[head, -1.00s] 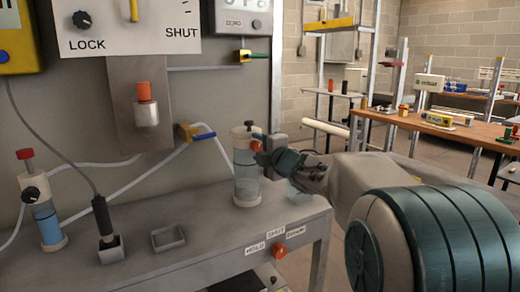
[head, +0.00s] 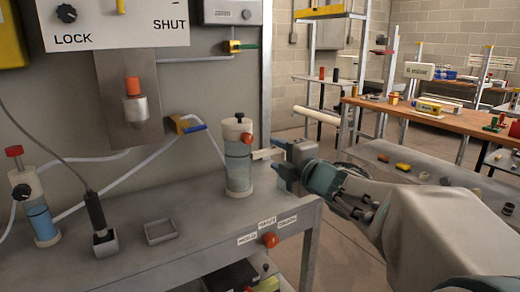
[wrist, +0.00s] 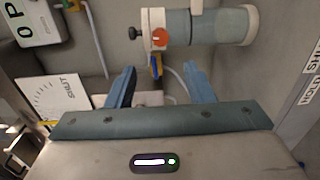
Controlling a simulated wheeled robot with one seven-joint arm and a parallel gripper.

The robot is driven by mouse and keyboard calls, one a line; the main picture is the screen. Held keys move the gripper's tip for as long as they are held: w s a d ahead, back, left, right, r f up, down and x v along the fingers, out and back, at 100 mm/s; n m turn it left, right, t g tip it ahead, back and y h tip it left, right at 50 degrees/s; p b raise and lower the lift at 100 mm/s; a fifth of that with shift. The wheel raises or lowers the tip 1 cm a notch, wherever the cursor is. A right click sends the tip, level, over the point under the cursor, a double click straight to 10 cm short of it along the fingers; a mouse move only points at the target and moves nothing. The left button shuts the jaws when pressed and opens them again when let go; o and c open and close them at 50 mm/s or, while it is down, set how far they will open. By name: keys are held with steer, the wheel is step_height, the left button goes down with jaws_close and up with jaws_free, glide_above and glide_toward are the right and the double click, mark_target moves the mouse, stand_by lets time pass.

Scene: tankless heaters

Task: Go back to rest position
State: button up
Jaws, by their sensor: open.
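My forearm stretches from the gripper to the lower right in the head view.
A wall panel stands behind. An orange knob (head: 270,240) is on the bench's front edge. Another workbench (head: 440,172) is at right.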

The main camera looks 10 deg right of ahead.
steer(key=shift+s, duration=0.15)
steer(key=s+d+r+m+g+h+p, duration=0.4)
steer(key=m+h+p, duration=0.4)
steer(key=m+p, duration=0.5)
steer(key=s+a+f+m+g+y+p, duration=0.1)
steer(key=s+a+m+g+p, duration=0.3)
steer(key=s, duration=0.5)
steer(key=s+a+f+m+g+y+p, duration=0.1)
steer(key=s+a+m+g+p, duration=0.3)
steer(key=s, duration=0.6)
steer(key=shift+a+f+m+g+y+p, duration=0.15)
steer(key=shift+f+m+g+y+p, duration=0.3)
steer(key=shift+g+p, duration=0.6)
steer(key=shift+w, duration=0.1)
